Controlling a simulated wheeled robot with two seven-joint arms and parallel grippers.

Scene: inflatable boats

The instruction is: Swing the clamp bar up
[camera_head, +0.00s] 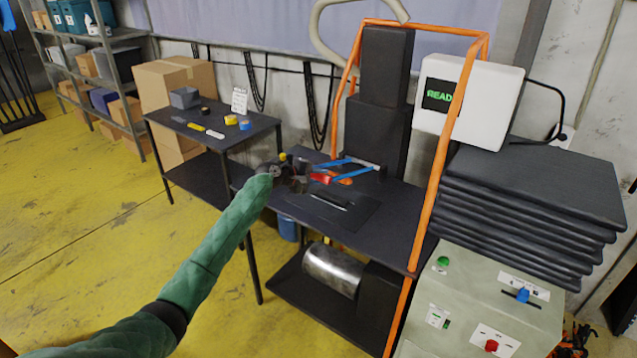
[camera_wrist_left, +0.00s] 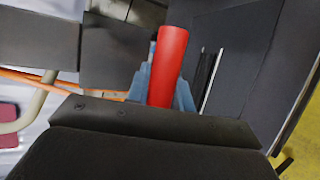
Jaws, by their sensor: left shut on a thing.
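The clamp bar (camera_head: 345,162) is a blue two-armed frame with a red grip (camera_head: 320,178). It lies low across the black machine table, and its far end meets the base of the dark machine column (camera_head: 378,125). My left gripper (camera_head: 300,178) is at the near end of the bar, shut on the red grip. In the left wrist view the red grip (camera_wrist_left: 168,65) stands out beyond the dark gripper body (camera_wrist_left: 150,125), with blue bar parts (camera_wrist_left: 139,85) beside it. The fingertips are mostly hidden. My right gripper is not in view.
An orange frame (camera_head: 433,150) rises around the machine. A white box with a "READ" display (camera_head: 468,98), stacked dark sheets (camera_head: 535,195) and a control cabinet (camera_head: 485,300) stand to the right. A side table (camera_head: 215,125) with small items is at left. Yellow floor is clear at left.

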